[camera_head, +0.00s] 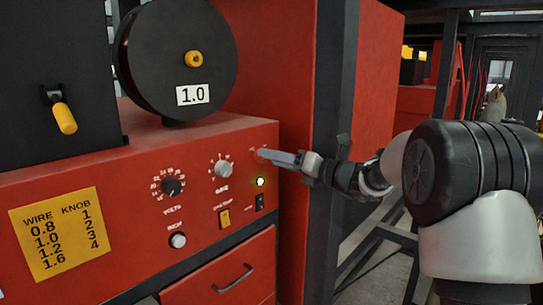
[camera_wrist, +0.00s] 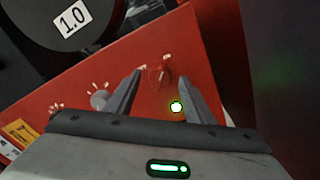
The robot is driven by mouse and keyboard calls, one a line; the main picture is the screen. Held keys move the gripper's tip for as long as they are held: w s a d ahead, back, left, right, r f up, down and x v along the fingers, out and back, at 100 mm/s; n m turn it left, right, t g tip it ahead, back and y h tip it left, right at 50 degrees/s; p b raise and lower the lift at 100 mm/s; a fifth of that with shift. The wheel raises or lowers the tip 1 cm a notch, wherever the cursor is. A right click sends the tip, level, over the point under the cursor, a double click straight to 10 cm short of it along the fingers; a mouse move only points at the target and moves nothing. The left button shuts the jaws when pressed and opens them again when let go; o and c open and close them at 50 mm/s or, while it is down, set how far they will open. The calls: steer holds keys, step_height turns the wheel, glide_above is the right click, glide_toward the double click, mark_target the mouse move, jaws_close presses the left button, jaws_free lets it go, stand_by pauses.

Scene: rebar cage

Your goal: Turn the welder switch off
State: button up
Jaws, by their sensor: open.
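The welder is a red machine with a front control panel (camera_head: 130,190). In the wrist view a red rotary switch (camera_wrist: 158,77) with small white marks above it is on the panel. My gripper (camera_head: 268,154) is at the panel's upper right and hides most of the red switch in the head view. In the wrist view my gripper (camera_wrist: 160,73) is open, with one finger on each side of the red switch. Contact cannot be told.
A volts knob (camera_head: 172,186), a grey knob (camera_head: 223,168), a yellow rocker (camera_head: 224,217) and a black rocker (camera_head: 260,202) are nearby. A black wire spool (camera_head: 150,60) stands on top. A dark post (camera_head: 335,150) rises right of the panel.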

steer(key=shift+x, duration=0.8)
steer(key=c, duration=1)
steer(key=shift+c, duration=0.2)
steer(key=shift+f+n+b, duration=0.1)
steer(key=shift+n+b, duration=0.25)
steer(key=shift+n, duration=0.05)
steer(key=shift+s+a+n+t+h+b, duration=0.1)
steer(key=shift+n+h+b, duration=0.15)
steer(key=shift+n+b, duration=2.55)
steer(key=shift+s+n+t+h+b, duration=0.1)
steer(key=shift+n+h+b, duration=0.1)
steer(key=shift+n+b, duration=2.55)
steer(key=shift+a+n+t+h+b, duration=0.1)
steer(key=shift+n+h+b, duration=0.15)
steer(key=shift+n+b, duration=2.55)
